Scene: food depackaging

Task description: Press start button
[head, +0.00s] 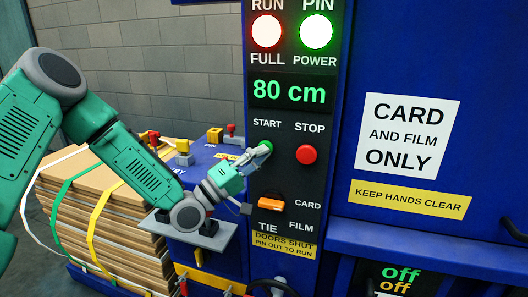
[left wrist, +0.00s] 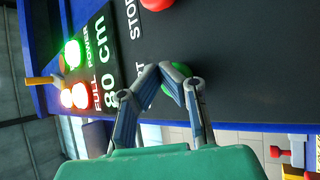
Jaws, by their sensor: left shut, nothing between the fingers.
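The green start button (head: 267,146) sits under the START label on the black control panel (head: 282,176). My left gripper (head: 262,154) is shut and empty, with its fingertips at the button in the head view. In the left wrist view the closed fingertips (left wrist: 160,68) overlap the green button (left wrist: 172,84) and hide part of it. I cannot tell whether they press it in. My right gripper is not in view.
The red stop button (head: 306,154) is right of the start button. An orange selector switch (head: 271,203) sits below. The display (head: 290,93) reads 80 cm, with lit red (head: 266,31) and green (head: 316,32) lamps above. Strapped cardboard (head: 105,215) stands at left.

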